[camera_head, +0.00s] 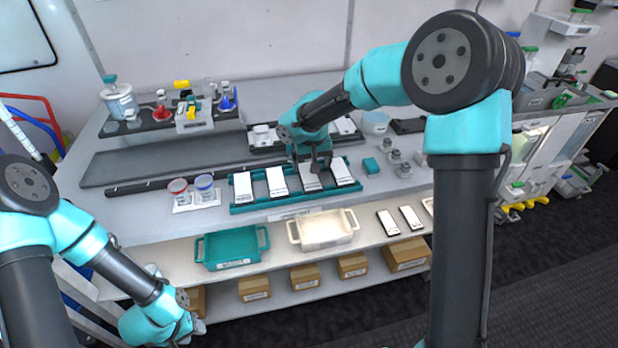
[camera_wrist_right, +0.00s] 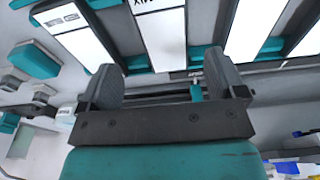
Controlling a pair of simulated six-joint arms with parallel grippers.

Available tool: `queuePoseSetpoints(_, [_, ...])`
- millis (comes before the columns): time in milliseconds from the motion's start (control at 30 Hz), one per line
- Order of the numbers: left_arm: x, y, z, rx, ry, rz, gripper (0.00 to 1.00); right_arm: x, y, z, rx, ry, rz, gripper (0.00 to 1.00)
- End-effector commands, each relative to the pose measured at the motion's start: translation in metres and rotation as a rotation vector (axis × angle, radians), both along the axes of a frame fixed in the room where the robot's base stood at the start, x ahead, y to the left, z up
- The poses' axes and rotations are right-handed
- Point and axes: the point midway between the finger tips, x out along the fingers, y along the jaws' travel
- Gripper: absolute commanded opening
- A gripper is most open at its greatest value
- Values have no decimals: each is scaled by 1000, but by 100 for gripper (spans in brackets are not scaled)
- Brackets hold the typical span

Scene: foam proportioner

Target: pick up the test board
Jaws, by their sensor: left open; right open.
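Several white test boards stand in a row in a teal rack (camera_head: 262,205) on the bench; the two left ones (camera_head: 243,187) (camera_head: 276,181) and the right one (camera_head: 342,172) show clearly. My right gripper (camera_head: 314,166) is open just above the third board (camera_head: 311,182) and hides its upper part. In the right wrist view, the open fingers (camera_wrist_right: 160,85) point at a white board (camera_wrist_right: 163,38), with nothing visibly held between them. Whether they touch it cannot be told. My left gripper (camera_head: 192,330) is low at the front left, away from the rack.
A teal tray (camera_head: 232,263) and a cream tray (camera_head: 325,245) sit in front of the rack. Two lidded cups (camera_head: 192,205) stand left of it. A small teal block (camera_head: 371,166) and grey parts (camera_head: 398,163) lie to its right. A dark shelf (camera_head: 165,122) with bottles is behind.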

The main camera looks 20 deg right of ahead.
Motion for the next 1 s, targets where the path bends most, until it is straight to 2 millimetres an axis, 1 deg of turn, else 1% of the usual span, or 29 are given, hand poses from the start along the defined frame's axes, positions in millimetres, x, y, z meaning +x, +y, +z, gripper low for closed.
queuePoseSetpoints(133, [0, 0, 0, 0, 0, 0, 43, 0, 2, -9, 0, 3, 1, 89])
queuePoseSetpoints(400, [0, 0, 0, 0, 0, 0, 43, 4, 5, -44, -1, 2, 0, 89])
queuePoseSetpoints(500, [0, 0, 0, 0, 0, 0, 43, 5, 5, -51, 0, 2, 0, 89])
queuePoseSetpoints(1000, [0, 0, 0, 0, 0, 0, 43, 6, 5, -51, 0, 0, 0, 89])
